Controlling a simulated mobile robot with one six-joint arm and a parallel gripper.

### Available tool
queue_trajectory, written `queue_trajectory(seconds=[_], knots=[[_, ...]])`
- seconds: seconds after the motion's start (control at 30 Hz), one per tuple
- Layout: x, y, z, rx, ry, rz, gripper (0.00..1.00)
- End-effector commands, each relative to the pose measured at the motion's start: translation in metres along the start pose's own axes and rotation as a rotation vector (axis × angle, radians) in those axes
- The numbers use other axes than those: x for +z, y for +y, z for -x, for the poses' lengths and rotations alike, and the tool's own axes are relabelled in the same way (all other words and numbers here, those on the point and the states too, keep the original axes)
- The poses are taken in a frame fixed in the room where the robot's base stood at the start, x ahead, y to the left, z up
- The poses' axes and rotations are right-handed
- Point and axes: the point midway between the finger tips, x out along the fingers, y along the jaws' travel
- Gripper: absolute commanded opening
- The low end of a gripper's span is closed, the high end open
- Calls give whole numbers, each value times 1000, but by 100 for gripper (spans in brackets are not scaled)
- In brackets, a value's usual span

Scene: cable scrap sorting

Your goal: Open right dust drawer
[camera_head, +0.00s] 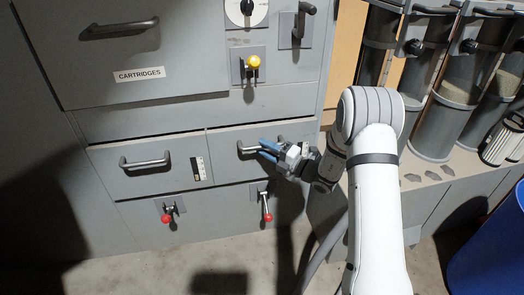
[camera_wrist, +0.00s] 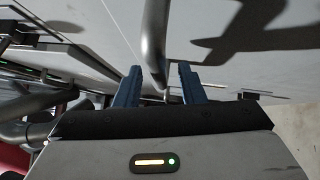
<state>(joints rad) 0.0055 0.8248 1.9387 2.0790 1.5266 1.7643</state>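The right dust drawer (camera_head: 228,165) is a grey front in the lower part of the cabinet, and its face looks level with the left drawer beside it. Its metal bar handle (camera_head: 246,151) is partly covered by my gripper (camera_head: 268,147), whose blue fingers reach it from the right. In the wrist view, the handle (camera_wrist: 154,40) runs down between the two blue fingers of my gripper (camera_wrist: 160,84). The fingers stand apart, with visible room on both sides of the bar. I cannot tell whether either finger touches it.
The left drawer (camera_head: 130,180) has a similar handle. Two red-knobbed levers (camera_head: 167,217) (camera_head: 267,216) hang below the drawers. A yellow-knobbed lever (camera_head: 253,62) sits above. Grey cylinders (camera_head: 446,115) stand at right, with a blue barrel (camera_head: 495,250) below. Floor in front is clear.

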Motion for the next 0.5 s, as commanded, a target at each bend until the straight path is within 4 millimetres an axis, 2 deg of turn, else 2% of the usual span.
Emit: queue_trajectory(seconds=[0.1, 0.2, 0.47, 0.5], knots=[[-1, -2, -14, 1, 2, 2, 36], [0, -1, -19, 0, 1, 2, 36], [0, 0, -21, 0, 1, 1, 36], [0, 0, -21, 0, 1, 1, 34]])
